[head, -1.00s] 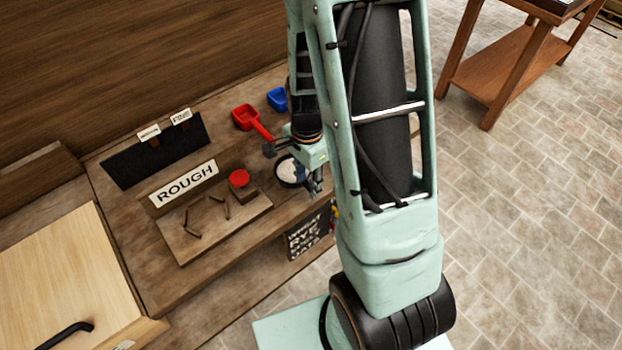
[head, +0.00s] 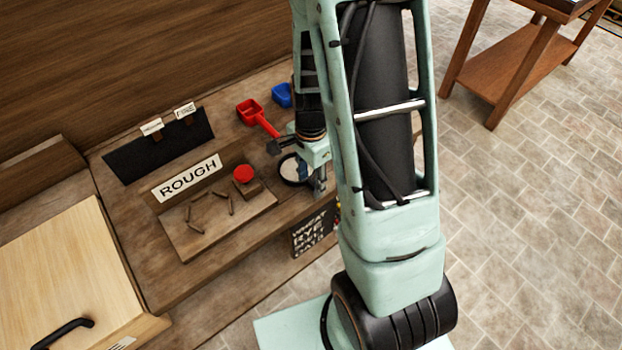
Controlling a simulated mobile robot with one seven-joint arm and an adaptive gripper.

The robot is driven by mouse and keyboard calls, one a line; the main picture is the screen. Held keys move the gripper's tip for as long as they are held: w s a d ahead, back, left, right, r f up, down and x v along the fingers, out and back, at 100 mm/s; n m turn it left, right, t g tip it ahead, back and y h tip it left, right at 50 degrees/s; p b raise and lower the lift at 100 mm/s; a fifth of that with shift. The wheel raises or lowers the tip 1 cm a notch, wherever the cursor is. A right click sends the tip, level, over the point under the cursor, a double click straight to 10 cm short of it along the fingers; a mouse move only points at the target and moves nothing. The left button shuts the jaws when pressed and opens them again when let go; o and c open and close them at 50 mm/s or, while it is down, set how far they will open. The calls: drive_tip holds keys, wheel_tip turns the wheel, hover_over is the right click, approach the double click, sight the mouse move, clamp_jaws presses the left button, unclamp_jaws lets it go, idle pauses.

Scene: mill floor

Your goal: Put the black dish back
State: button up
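The black dish (head: 290,170) is round, with a pale content or inside, and sits at the right part of the wooden bench, partly hidden by my arm and gripper. My gripper (head: 318,186) points down at the dish's right side. Its fingers are small and partly covered, so I cannot tell whether they are open or shut, or whether they touch the dish's rim.
A red scoop (head: 258,118) and a blue scoop (head: 282,95) lie behind the dish. A wooden tray with a ROUGH sign (head: 187,178), a red-topped block (head: 244,175) and several small sticks stand left. A dark mat (head: 130,162) with two small cards lies farther back.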

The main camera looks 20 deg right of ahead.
drive_tip(key=shift+o, duration=1.3)
wheel_tip(320, 180, up, 12)
